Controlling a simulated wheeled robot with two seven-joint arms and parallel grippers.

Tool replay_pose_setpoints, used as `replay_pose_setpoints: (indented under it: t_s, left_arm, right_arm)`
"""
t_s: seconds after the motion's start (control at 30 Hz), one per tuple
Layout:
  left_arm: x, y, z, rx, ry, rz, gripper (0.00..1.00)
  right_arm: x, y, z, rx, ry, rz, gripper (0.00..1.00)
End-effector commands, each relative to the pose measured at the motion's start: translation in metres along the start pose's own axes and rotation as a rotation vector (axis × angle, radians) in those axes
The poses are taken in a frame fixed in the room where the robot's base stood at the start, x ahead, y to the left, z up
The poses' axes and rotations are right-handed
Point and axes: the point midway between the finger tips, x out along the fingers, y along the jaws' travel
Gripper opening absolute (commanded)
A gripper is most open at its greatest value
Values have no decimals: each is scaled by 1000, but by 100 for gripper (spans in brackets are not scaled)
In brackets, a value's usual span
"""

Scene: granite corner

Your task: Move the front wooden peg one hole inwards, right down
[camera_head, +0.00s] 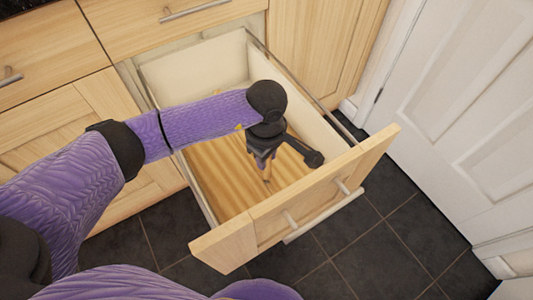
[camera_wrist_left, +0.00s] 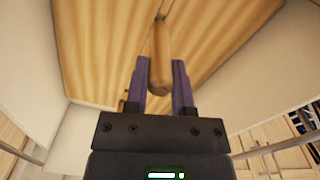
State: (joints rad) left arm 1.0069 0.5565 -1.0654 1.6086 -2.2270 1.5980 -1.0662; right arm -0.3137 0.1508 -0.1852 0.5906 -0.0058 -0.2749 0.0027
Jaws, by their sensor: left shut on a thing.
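My left gripper (camera_head: 262,160) reaches down into the open drawer, close to its front panel. In the left wrist view the gripper (camera_wrist_left: 159,85) is shut on a wooden peg (camera_wrist_left: 160,60), which lies between its two purple fingers. The lower part of the peg (camera_head: 267,172) shows below the fingers in the head view. Whether its lower end sits in a hole cannot be told. A second small wooden piece (camera_wrist_left: 122,106) shows left of the fingers. My right gripper is not in view.
The drawer's front panel (camera_head: 225,245) with its bar handle (camera_head: 325,213) stands out over dark floor tiles (camera_head: 360,265). A white door (camera_head: 465,110) is at the right, and wooden cabinets (camera_head: 60,125) are at the left.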

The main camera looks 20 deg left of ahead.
Motion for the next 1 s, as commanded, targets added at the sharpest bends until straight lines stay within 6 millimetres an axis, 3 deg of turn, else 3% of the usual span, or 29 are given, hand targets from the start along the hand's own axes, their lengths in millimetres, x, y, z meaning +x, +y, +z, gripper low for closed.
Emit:
replay_pose_setpoints:
  t_s: [1.0]
  left_arm:
    - [25,0,0,0,0,-1,0]
  right_arm:
    - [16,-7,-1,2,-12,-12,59]
